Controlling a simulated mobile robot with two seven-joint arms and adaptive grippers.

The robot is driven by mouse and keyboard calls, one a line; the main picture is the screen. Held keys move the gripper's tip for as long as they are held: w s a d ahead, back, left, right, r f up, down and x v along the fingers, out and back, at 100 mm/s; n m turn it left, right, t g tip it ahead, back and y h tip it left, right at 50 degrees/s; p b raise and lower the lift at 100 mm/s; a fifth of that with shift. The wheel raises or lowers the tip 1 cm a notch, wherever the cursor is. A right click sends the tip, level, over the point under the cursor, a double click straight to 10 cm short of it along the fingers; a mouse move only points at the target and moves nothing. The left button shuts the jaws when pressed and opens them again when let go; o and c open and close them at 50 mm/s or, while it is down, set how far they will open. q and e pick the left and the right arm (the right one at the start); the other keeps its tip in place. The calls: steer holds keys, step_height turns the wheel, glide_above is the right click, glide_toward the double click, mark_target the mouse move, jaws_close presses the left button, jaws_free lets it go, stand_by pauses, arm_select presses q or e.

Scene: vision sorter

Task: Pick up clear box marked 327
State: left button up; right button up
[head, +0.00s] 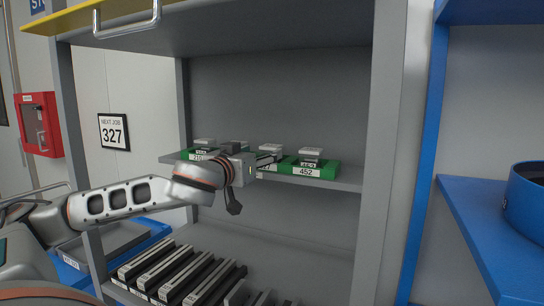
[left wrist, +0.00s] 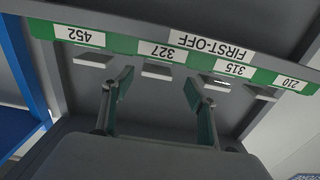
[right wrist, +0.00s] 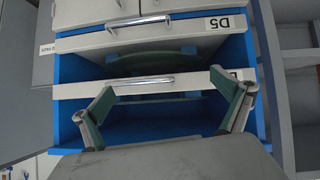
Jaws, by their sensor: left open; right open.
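The clear box marked 327 (head: 270,147) stands on a green labelled base on the cabinet shelf, second from the right in the head view. Its 327 label is partly hidden behind my left gripper (head: 266,158). In the left wrist view, which is upside down, the 327 box (left wrist: 157,71) shows as a pale shape beside its label. My left gripper (left wrist: 159,84) is open and empty, its fingers spread on either side of that box; contact cannot be told. My right gripper (right wrist: 165,92) is open and empty, away from the shelf.
Neighbouring boxes stand close by: 452 (head: 310,152) on the right, 315 (left wrist: 215,80) and 210 (head: 204,142) on the other side. The shelf edge (head: 345,182) runs in front. A blue drawer cabinet (right wrist: 240,50) faces my right gripper.

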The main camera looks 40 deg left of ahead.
mark_target(267, 151)
arm_select(q)
steer(key=shift+b+x, duration=0.4)
steer(key=shift+x, duration=1)
steer(key=shift+d+x, duration=0.15)
steer(key=shift+x, duration=0.8)
steer(key=shift+d+x, duration=0.1)
steer(key=shift+x, duration=0.8)
steer(key=shift+f, duration=0.1)
steer(key=shift+c, duration=0.5)
steer(key=c, duration=1.1)
